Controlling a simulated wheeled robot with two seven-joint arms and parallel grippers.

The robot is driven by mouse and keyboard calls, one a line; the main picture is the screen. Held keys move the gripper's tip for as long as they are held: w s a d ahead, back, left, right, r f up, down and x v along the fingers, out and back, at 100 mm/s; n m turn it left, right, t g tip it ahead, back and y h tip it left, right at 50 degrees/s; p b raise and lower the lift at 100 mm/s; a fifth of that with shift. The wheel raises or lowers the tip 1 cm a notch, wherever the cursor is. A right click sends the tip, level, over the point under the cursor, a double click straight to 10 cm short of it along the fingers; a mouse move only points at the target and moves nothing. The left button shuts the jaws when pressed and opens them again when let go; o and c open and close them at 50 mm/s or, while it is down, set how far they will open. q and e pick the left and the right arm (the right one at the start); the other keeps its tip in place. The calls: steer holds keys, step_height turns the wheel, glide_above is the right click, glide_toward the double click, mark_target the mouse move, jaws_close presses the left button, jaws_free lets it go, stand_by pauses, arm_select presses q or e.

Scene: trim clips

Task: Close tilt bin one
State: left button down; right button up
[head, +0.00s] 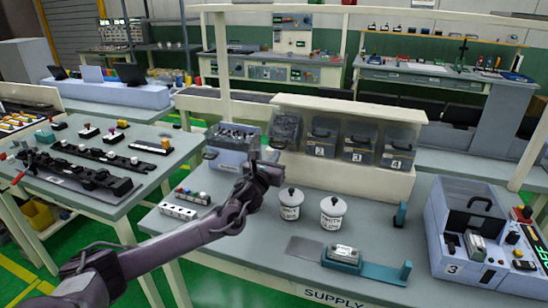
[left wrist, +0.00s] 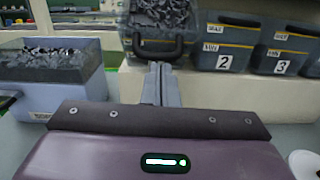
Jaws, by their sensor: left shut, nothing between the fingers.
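Tilt bin one (head: 285,130) is the leftmost of the row on the cream stand. It looks tipped forward and open, with dark clips showing in its top; it also shows in the left wrist view (left wrist: 158,22) with its dark handle on the front. Its number is not readable. My left gripper (head: 274,158) is shut and empty in front of this bin. In the left wrist view its fingertips (left wrist: 160,68) point at the bin just below the handle; I cannot tell whether they touch. My right gripper is not in view.
Bins 2 (head: 322,137), 3 (head: 358,142) and 4 (head: 397,146) stand upright to the right. A blue-grey box of dark clips (head: 232,158) stands left of my gripper. Two white lidded pots (head: 290,205) (head: 332,213) stand close by on the grey bench (head: 240,238).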

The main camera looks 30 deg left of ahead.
arm_select(q)
steer(key=r+g+p, duration=0.1)
steer(key=p, duration=0.1)
steer(key=shift+w+r+p, duration=0.15)
steer(key=shift+r+p, duration=0.2)
steer(key=shift+p, duration=0.05)
steer(key=w+r+g+p, duration=0.2)
steer(key=p, duration=0.1)
steer(key=w+a+r+g+h+p, duration=0.1)
steer(key=w+r+g+p, duration=0.1)
steer(key=shift+w+a+r+p, duration=0.1)
steer(key=shift+w+r+p, duration=0.25)
steer(key=shift+p, duration=0.05)
stand_by(0.6)
